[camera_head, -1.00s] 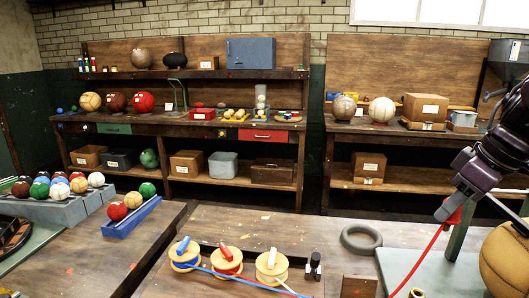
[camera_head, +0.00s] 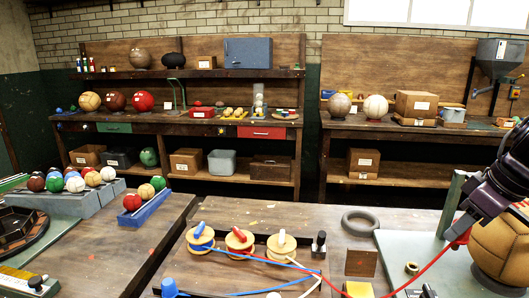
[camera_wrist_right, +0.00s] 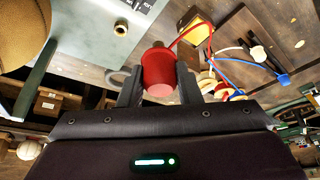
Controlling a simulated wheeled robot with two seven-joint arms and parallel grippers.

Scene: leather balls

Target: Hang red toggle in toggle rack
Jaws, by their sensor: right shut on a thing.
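My right gripper (camera_head: 462,232) is at the right of the head view, beside the big tan ball. It is shut on the red toggle (camera_wrist_right: 158,72), which sits between its two fingers in the right wrist view. Only a little red of the toggle (camera_head: 460,240) shows in the head view. A red cord (camera_head: 425,268) runs from it down to the left. The red spool (camera_head: 240,238) stands between the blue spool (camera_head: 200,235) and the white spool (camera_head: 281,244). I cannot make out for certain which part is the toggle rack. My left gripper is not in view.
The big tan ball (camera_head: 501,250) stands close to my right gripper. A grey ring (camera_head: 361,219) lies on the bench behind. A blue toggle (camera_head: 169,287) is at the front left. Blue and white cords cross the bench. A wooden block (camera_head: 361,262) stands right of the spools.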

